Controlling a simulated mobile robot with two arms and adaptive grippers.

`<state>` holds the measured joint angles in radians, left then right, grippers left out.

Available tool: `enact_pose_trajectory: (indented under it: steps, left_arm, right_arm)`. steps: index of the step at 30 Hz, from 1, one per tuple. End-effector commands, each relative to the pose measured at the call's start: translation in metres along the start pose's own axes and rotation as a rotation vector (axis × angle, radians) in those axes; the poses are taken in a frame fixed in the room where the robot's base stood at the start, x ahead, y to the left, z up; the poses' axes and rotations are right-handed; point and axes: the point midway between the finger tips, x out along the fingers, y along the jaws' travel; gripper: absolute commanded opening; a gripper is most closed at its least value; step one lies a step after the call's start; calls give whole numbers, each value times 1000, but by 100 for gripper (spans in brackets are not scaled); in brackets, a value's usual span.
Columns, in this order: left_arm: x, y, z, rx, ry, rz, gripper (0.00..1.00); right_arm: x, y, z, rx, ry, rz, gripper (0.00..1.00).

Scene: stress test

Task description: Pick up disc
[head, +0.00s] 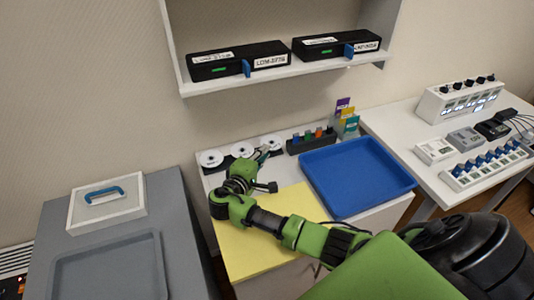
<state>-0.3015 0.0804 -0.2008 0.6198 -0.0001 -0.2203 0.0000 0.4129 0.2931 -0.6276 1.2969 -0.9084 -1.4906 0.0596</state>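Several white discs with dark centres stand in a row at the back left of the white table: a left one (210,158), a middle one (241,149) and a right one (272,141). My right arm reaches in from the lower right across the table. My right gripper (262,156) is just in front of the middle and right discs and partly covers them. Its fingers are small and overlap the discs, so I cannot tell whether they are open, shut or touching a disc. My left gripper is out of view.
A blue tray (318,184) lies right of my arm, with a dark rack (311,144) of small coloured items behind it. A yellow mat (240,258) lies under my arm. A shelf (290,75) with two black boxes hangs above. A grey cabinet (190,240) stands left.

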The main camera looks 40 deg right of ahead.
Motion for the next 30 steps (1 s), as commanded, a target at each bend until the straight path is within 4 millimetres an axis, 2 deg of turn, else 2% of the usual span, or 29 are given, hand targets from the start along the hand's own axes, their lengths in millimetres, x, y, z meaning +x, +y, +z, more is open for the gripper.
enact_pose_trajectory:
  steps: [6,17,21,30]
  left_arm:
    - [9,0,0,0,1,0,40]
    - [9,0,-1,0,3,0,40]
    - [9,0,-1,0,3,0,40]
    - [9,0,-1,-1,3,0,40]
  right_arm:
    - [18,-1,0,0,-1,-1,13]
    - [21,0,0,0,0,-1,13]
    - [21,0,0,0,0,-1,0]
    - [21,-2,0,-1,0,-4,0]
